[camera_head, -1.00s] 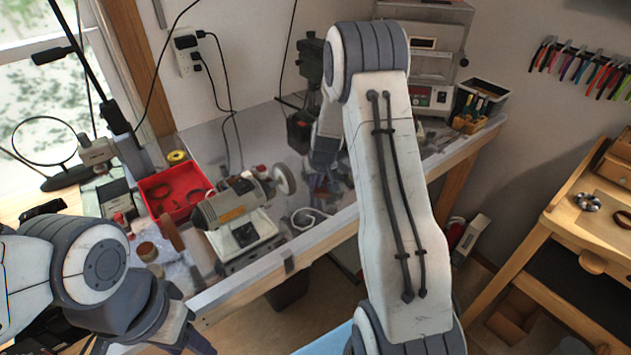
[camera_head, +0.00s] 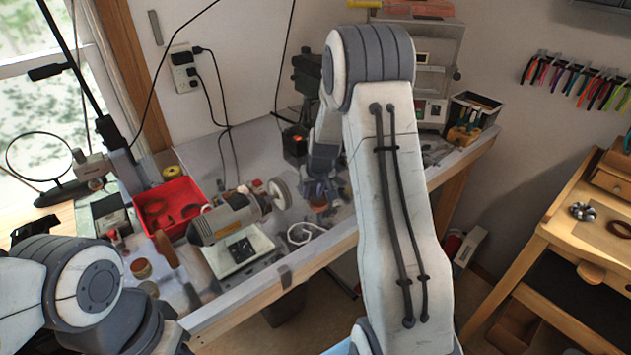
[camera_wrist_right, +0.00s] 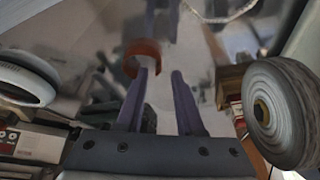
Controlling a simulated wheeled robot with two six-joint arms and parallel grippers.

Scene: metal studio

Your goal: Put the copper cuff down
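The copper cuff (camera_wrist_right: 141,57) is an orange-brown ring by the tip of the left-hand finger in the right wrist view. It also shows small in the head view (camera_head: 319,204), low beside my right gripper (camera_head: 320,186) over the bench. The fingers of my right gripper (camera_wrist_right: 161,76) stand apart, with a clear gap between them. The cuff is at one fingertip rather than clamped between both; I cannot tell whether it touches that finger. My left arm is at the lower left of the head view, its fingers mostly cut off by the bottom edge.
A motor with a polishing wheel (camera_head: 232,218) stands on the bench left of my right gripper. A red tray (camera_head: 170,203) holds dark rings. A white cord (camera_head: 303,232) lies in front of the gripper. A wooden desk (camera_head: 560,226) stands at the right.

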